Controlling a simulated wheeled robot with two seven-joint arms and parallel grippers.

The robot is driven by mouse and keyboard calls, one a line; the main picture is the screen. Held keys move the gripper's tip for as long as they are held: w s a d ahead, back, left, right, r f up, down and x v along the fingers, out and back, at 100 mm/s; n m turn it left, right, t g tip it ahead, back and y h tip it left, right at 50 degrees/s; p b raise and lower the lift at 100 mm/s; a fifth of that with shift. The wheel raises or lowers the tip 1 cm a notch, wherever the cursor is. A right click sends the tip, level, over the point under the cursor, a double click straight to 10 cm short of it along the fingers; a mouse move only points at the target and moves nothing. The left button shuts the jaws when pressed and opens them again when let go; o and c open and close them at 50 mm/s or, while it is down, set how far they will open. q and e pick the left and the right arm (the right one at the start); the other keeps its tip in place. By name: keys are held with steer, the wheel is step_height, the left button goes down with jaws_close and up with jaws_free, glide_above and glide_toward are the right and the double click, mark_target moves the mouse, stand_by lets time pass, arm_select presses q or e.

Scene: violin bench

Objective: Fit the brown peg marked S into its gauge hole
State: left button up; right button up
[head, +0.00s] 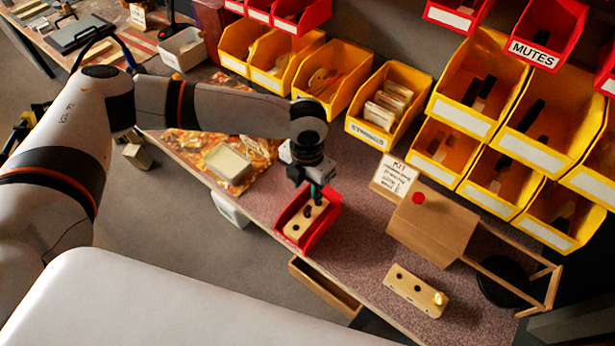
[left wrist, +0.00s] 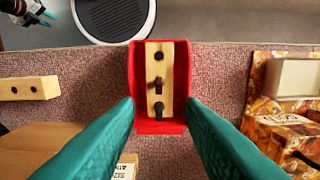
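A red bin (head: 328,224) on the bench holds a pale wooden block (left wrist: 152,57). In the left wrist view a brown peg (left wrist: 158,82) stands in the block's middle, with a dark peg (left wrist: 158,108) nearer my fingers and a dark hole at the far end. No S mark is readable. A second wooden block (head: 403,285) with dark holes and a bright yellowish peg at one end lies on the bench to the right. My left gripper (head: 316,190) is open above the bin, its teal fingers apart. My right gripper (left wrist: 38,14) shows partly at the wrist view's top left corner.
A cardboard box (head: 432,222) and a kit card (head: 395,177) stand right of the bin. Yellow bins (head: 390,103) line the back. A wooden frame (head: 545,285) stands at the far right. A pale tray (head: 230,163) lies left on patterned cloth. Bench between bin and second block is clear.

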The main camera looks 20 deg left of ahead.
mark_target(307, 208)
arm_select(q)
step_height(307, 208, down, 11)
steer(key=shift+f+p, duration=0.1)
steer(key=shift+p, duration=1)
jaws_close()
